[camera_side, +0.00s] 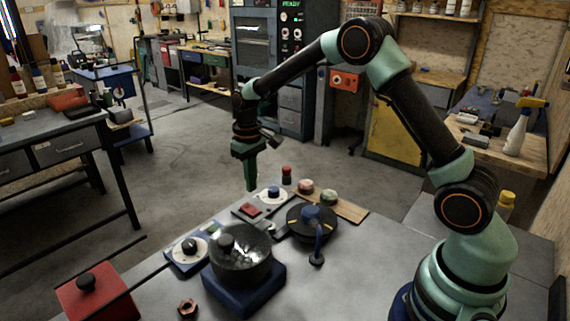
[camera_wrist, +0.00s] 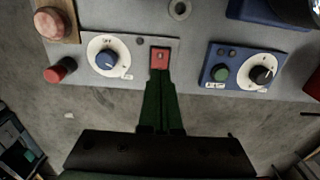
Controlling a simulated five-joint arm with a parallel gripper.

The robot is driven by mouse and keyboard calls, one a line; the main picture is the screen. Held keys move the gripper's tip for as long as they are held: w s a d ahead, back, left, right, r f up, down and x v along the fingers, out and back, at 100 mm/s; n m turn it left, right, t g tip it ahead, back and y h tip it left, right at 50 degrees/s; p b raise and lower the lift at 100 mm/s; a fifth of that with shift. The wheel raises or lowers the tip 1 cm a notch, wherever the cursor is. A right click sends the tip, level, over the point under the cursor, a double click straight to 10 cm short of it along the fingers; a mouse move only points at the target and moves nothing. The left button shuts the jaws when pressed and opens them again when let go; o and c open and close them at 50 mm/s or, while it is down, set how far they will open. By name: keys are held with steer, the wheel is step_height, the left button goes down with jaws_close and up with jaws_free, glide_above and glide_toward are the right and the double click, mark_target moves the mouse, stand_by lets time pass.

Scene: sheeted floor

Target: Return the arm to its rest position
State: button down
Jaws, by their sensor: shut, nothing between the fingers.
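My gripper (camera_side: 250,187) hangs from the raised, bent arm near the table's far edge in the side view, pointing down. In the wrist view its dark green fingers (camera_wrist: 160,88) are together, with nothing between them. The fingertips appear just below a red switch (camera_wrist: 159,58) in the wrist view; I cannot tell whether they touch it. The red switch also shows on a panel in the side view (camera_side: 250,210). My arm is extended across the table from its base at the lower right.
The grey table (camera_side: 365,265) holds a dark pot (camera_side: 240,255) on a blue base, a black round device (camera_side: 312,222), a red box (camera_side: 97,293) and a blue knob panel (camera_wrist: 240,70). A white dial (camera_wrist: 107,56) sits beside the switch. Open floor lies beyond the table.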

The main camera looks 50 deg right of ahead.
steer(key=shift+r, duration=0.3)
steer(key=s+a+r+t, duration=0.2)
steer(key=s+r+t, duration=0.2)
steer(key=s+r, duration=1.1)
steer(key=shift+t, duration=0.8)
steer(key=shift+s+r, duration=0.15)
steer(key=shift+s, duration=1.3)
steer(key=shift+s+r, duration=0.1)
steer(key=shift+s, duration=1.35)
steer(key=c, duration=1.5)
jaws_free()
steer(key=shift+c, duration=0.2)
